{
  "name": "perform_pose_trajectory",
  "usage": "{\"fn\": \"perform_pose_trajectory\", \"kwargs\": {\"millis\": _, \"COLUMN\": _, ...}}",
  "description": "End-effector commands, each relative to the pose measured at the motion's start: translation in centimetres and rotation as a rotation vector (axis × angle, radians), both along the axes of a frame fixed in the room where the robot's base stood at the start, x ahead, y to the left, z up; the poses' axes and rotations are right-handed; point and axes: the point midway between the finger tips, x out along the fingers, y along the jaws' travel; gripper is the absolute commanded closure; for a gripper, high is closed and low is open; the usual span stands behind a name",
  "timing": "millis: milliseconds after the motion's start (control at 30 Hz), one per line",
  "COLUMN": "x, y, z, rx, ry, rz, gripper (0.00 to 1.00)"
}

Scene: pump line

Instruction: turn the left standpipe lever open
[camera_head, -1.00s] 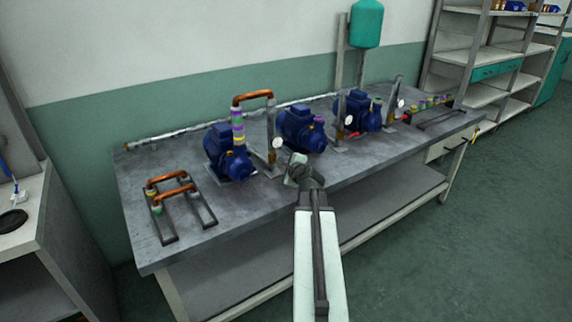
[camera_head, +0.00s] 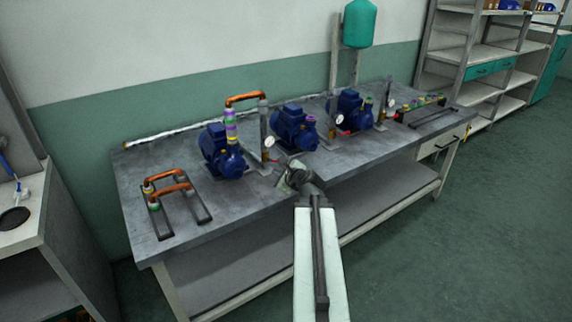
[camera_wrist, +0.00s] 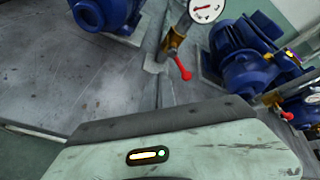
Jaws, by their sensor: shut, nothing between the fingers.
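The left standpipe (camera_head: 264,128) is a grey upright pipe with a round white gauge (camera_head: 269,142), between the left and middle blue pumps. In the wrist view its gauge (camera_wrist: 205,10) is at the top. Below it are a brass valve (camera_wrist: 172,44) and a red lever (camera_wrist: 181,69), which slants down to the right. My gripper (camera_head: 287,183) is shut and empty at the bench's front edge, in front of this standpipe and apart from the lever. The fingertips are hidden in the wrist view, where only the housing shows.
The grey bench (camera_head: 170,230) carries blue pumps and more standpipes. The middle standpipe's red lever (camera_wrist: 287,115) shows at the right of the wrist view. A rack with copper pipes (camera_head: 168,188) stands at the left end. The bench top before the left pump is bare.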

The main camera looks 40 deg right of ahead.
Motion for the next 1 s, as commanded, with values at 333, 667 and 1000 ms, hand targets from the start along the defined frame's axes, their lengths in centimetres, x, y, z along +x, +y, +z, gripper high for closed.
{"fn": "perform_pose_trajectory", "kwargs": {"millis": 333, "x": -5.1, "y": -2.6, "z": 5.4, "rx": 0.922, "ry": 0.038, "rz": -0.170, "gripper": 1.00}}
{"fn": "perform_pose_trajectory", "kwargs": {"millis": 667, "x": -9.6, "y": -7.4, "z": 8.0, "rx": 0.929, "ry": -0.004, "rz": -0.248, "gripper": 1.00}}
{"fn": "perform_pose_trajectory", "kwargs": {"millis": 1000, "x": -6.1, "y": -7.5, "z": 4.9, "rx": 0.927, "ry": -0.003, "rz": -0.244, "gripper": 1.00}}
